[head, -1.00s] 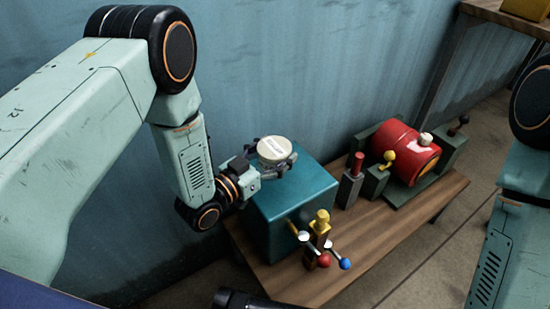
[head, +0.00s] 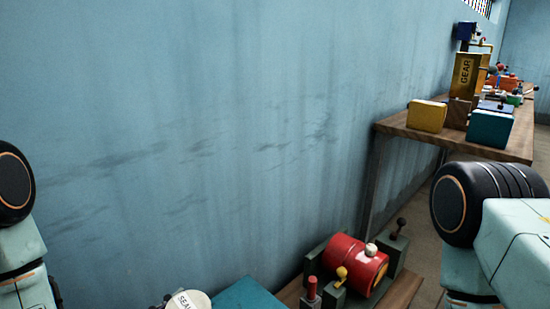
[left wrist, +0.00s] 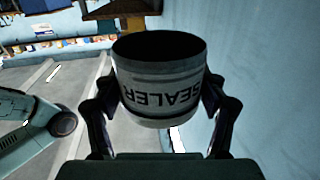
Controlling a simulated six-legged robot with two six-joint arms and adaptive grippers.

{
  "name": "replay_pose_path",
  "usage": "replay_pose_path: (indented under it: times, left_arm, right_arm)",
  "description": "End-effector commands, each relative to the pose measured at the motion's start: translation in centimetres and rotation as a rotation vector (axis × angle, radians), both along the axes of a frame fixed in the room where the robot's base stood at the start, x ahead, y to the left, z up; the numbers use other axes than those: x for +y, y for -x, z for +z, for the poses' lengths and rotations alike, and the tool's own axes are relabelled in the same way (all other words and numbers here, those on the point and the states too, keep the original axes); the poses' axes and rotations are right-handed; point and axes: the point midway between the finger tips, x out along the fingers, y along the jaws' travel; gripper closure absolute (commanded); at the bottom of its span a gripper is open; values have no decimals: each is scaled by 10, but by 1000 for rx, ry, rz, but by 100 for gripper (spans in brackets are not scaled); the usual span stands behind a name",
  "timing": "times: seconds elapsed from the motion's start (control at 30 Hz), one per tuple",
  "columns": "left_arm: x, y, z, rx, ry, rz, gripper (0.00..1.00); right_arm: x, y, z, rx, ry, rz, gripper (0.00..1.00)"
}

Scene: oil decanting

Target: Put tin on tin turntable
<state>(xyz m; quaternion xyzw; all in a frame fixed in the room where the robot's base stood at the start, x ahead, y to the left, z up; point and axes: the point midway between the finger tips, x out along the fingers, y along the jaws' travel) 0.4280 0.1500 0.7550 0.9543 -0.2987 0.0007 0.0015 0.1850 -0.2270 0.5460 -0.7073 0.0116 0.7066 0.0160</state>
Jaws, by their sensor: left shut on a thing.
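A pale tin (left wrist: 160,90) labelled SEALER sits between the fingers of my left gripper (left wrist: 160,105) in the left wrist view. The gripper is shut on it. The tin has a dark, shaded end facing up in that view. In the head view the same tin (head: 188,300) shows only in part at the bottom edge, beside the corner of a teal box (head: 250,294). Most of the left gripper is cut off there. I cannot tell a turntable for certain in these views. My right gripper is out of view; only part of the right arm shows.
A red drum (head: 354,263) in a dark cradle stands on the low wooden bench (head: 402,292). A higher wooden table (head: 500,147) at right holds a yellow box (head: 427,115), a teal block (head: 490,128) and a GEAR container (head: 466,73). A blue wall runs behind.

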Motion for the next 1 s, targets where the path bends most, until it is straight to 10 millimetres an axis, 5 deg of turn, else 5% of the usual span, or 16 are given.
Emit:
replay_pose_path:
  times: [0.1,0.37,0.77,1.0]
  left_arm:
    - [14,10,30,-2,4,48,78]
    - [31,9,47,-3,-1,109,78]
    - [31,9,45,-1,-2,107,78]
    - [12,14,11,-1,-7,32,78]
  right_arm:
    - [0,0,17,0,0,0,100]
    - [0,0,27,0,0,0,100]
    - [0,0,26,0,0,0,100]
    - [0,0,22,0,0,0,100]
